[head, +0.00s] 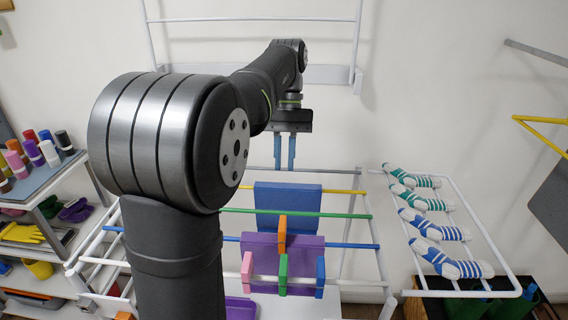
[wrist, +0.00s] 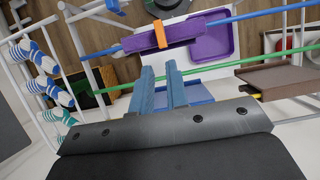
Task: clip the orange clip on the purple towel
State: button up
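The purple towel (head: 260,246) hangs over the blue rod of the drying rack. It also shows from above in the wrist view (wrist: 190,28). The orange clip (head: 282,236) straddles the top edge of the purple towel near its middle, and in the wrist view it lies across the towel (wrist: 160,34). My gripper (head: 285,168) is above and behind the towel, over the rack's back part. Its two blue fingers are apart with nothing between them, as the wrist view also shows (wrist: 162,75). The gripper is clear of the orange clip.
A pink clip (head: 247,270), a green clip (head: 283,275) and a blue clip (head: 320,278) are in front of the purple towel. A blue towel (head: 290,198) hangs behind, below my gripper. Striped socks (head: 425,226) lie on the rack's right wing. A purple tray (wrist: 212,42) is below.

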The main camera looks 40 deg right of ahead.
aim_at(283, 222)
jog(key=shift+s+a+f, duration=0.15)
jog(key=shift+s+a, duration=0.1)
grip_shut()
jog(key=s+a+f+t+h, duration=0.1)
jog(key=f, duration=0.1)
jog(key=s+a+f+n+t+h, duration=0.1)
jog(key=s+a+f+t+h, duration=0.1)
jog(key=shift+s+a+n, duration=0.25)
jog(key=shift+a+n, duration=0.05)
jog(key=shift+f, duration=3.05)
jog(key=shift+f, duration=0.5)
notch_tip(283, 222, up, 20)
jog(key=shift+r, duration=0.15)
notch_tip(283, 222, down, 19)
jog(key=shift+r, duration=0.2)
